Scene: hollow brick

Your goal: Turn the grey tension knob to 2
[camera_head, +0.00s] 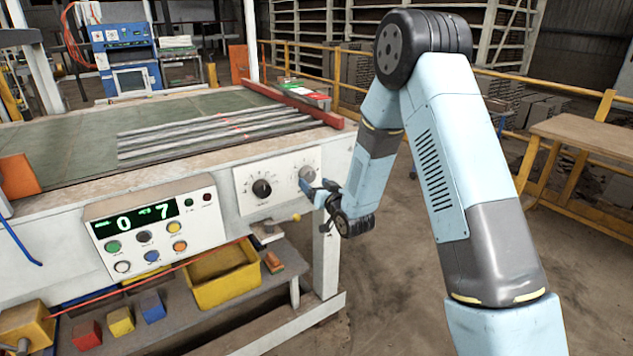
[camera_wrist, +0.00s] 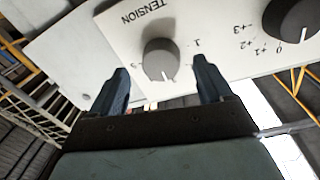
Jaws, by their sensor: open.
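The grey tension knob (camera_wrist: 160,58) sits on a white panel under the printed word TENSION in the wrist view. A thin white mark on it points toward the bottom of that picture, toward my gripper. A 1 is readable on one side of the dial; the mark on the opposite side is unclear, and I cannot read a 2. My gripper (camera_wrist: 160,82) is open, with one blue finger on each side of the knob; I cannot tell whether they touch it. In the head view the grey knob (camera_head: 307,173) is partly hidden behind my gripper (camera_head: 319,192).
A black knob (camera_head: 262,188) with its own scale is left of the grey one. A control box (camera_head: 145,235) with a green display and coloured buttons hangs farther left. A yellow bin (camera_head: 222,278) and coloured blocks lie on the shelf below.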

